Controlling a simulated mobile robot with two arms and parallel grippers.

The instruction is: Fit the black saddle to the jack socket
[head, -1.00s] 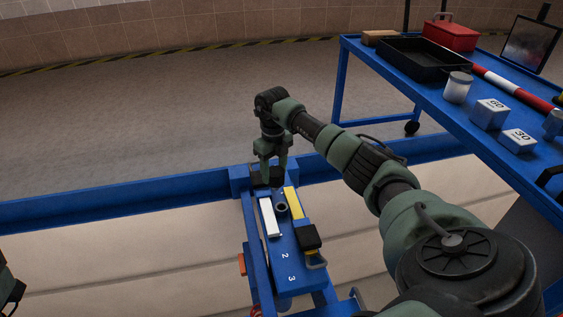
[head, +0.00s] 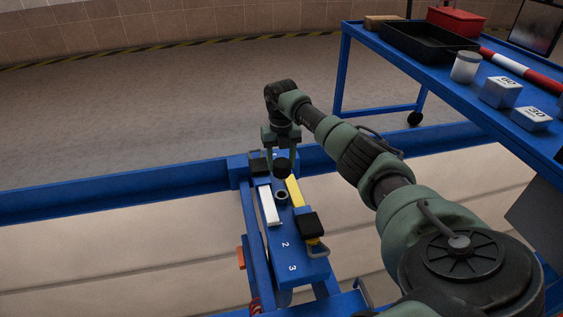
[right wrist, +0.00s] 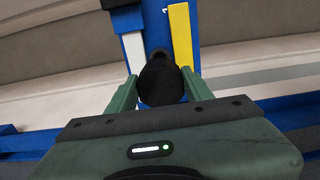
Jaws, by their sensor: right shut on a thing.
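The black saddle (head: 282,166) is a short round black piece held between the fingers of my right gripper (head: 282,158). It is above the blue jack beam, clear of the black block at its far end. In the right wrist view the saddle (right wrist: 160,84) sits between the two green fingers (right wrist: 160,88). The jack socket (head: 282,197) is a small dark ring on the blue beam (head: 278,226), between a white bar and a yellow bar. It shows just nearer than the saddle in the head view. My left gripper is out of view.
A white bar (head: 269,205) and a yellow bar (head: 295,192) flank the socket. Black blocks sit at the beam's far end (head: 258,164) and near right (head: 311,223). A blue table (head: 440,98) with a black tray (head: 427,47) and weights stands at right.

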